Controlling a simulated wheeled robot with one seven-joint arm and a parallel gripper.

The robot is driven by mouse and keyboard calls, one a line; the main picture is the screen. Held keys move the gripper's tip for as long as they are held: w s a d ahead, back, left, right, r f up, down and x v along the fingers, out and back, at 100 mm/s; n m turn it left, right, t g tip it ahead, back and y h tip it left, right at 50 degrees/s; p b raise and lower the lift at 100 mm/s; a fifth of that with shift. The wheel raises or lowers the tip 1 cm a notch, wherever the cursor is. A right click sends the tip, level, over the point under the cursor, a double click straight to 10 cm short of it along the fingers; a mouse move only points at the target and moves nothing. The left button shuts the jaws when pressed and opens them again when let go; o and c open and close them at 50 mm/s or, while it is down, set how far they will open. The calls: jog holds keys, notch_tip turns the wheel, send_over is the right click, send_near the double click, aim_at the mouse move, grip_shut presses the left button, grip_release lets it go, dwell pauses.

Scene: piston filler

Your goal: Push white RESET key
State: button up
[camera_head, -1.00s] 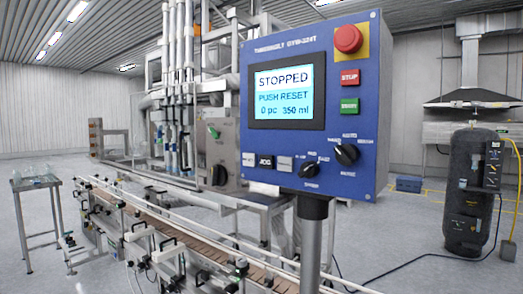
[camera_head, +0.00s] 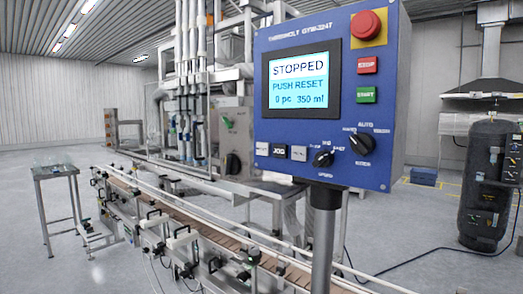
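The blue control panel (camera_head: 335,170) stands on a grey post at centre right. Its screen (camera_head: 300,85) reads "STOPPED", "PUSH RESET", "0 pc 350 ml". Along the panel's lower left edge are a white key (camera_head: 262,149), a black JOG key (camera_head: 279,151) and a second white key (camera_head: 298,153). The lettering on both white keys is too small to read, so I cannot tell which is RESET. My gripper is not in view.
The panel also bears a red emergency button (camera_head: 368,25), red STOP key (camera_head: 367,65), green START key (camera_head: 366,95) and two black knobs, one at right (camera_head: 361,139). A conveyor (camera_head: 190,225) runs below.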

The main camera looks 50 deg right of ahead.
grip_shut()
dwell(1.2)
